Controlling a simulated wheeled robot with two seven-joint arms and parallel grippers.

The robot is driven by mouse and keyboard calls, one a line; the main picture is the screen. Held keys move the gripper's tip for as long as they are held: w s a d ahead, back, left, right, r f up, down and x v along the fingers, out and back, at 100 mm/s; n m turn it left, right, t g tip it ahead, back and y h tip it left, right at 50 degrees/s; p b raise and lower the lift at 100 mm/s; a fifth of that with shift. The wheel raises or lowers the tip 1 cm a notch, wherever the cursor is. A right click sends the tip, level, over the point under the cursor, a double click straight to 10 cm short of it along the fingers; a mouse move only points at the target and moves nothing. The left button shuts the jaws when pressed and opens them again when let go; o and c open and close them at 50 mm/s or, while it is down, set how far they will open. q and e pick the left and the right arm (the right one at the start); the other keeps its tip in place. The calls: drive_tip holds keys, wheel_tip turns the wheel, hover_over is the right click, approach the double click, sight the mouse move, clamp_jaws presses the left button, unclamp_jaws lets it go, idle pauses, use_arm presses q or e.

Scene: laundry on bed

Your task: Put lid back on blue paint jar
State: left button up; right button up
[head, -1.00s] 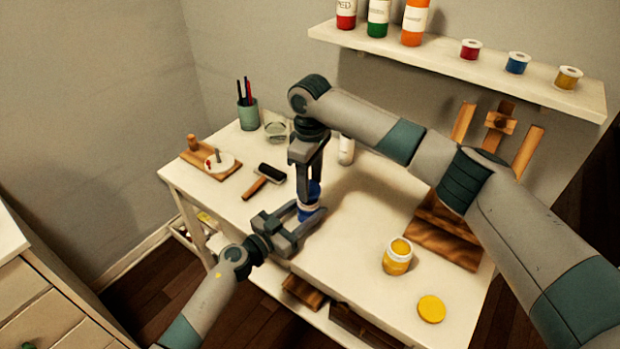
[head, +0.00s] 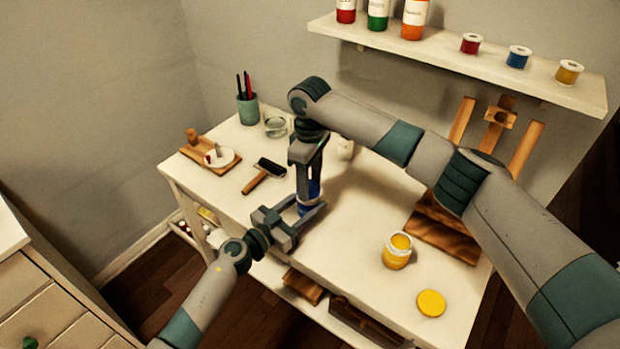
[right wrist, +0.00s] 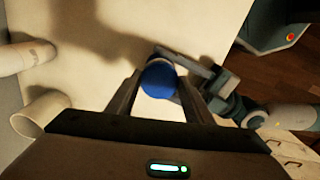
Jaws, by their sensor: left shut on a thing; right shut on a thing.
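The blue paint jar (head: 308,208) stands on the white table, partly hidden by my grippers. My left gripper (head: 312,209) is shut around the jar's body from the front left. My right gripper (head: 309,184) points straight down from above and is shut on the blue lid (right wrist: 159,80), which sits at the top of the jar. In the right wrist view the round blue lid lies between the right fingertips (right wrist: 158,84). I cannot tell whether the lid is fully seated.
An open yellow paint jar (head: 397,251) and its yellow lid (head: 431,303) are at the right front. An easel (head: 445,228) is at right.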

drive_tip(key=shift+f, duration=0.55)
idle(0.8)
